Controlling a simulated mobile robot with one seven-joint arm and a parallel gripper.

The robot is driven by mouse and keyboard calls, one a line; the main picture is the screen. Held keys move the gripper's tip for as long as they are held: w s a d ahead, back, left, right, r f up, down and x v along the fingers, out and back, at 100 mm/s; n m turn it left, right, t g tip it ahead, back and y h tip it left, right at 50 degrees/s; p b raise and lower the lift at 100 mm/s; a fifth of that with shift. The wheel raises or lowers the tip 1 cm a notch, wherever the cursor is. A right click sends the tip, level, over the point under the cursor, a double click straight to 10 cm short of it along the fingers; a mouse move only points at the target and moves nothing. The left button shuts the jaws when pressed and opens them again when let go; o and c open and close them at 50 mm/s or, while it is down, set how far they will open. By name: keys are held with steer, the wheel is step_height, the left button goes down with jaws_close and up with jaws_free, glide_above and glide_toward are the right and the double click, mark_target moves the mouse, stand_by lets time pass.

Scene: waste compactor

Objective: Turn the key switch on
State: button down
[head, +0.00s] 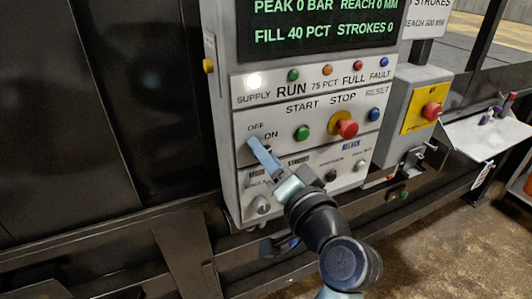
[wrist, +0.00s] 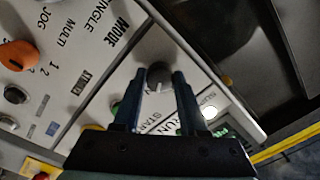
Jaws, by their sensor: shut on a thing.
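The key switch, a small dark grey knob (wrist: 158,76), is on the white control panel and shows between my fingertips in the wrist view. In the head view it is mostly hidden behind my fingers, just below the OFF and ON labels. My gripper (head: 255,145) reaches the left edge of the panel from the lower right. In the wrist view my gripper (wrist: 166,80) has a finger on each side of the knob and is shut on it. The knob's exact angle is hard to read.
The panel (head: 292,88) holds a green START button (head: 302,133), a red STOP button (head: 346,129) and a blue RESET button (head: 374,114). The SUPPLY lamp (head: 253,80) glows white.

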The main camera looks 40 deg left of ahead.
steer(key=shift+c, duration=2.2)
jaws_free()
steer(key=b+v, duration=0.4)
steer(key=v, duration=0.9)
steer(key=shift+b, duration=0.4)
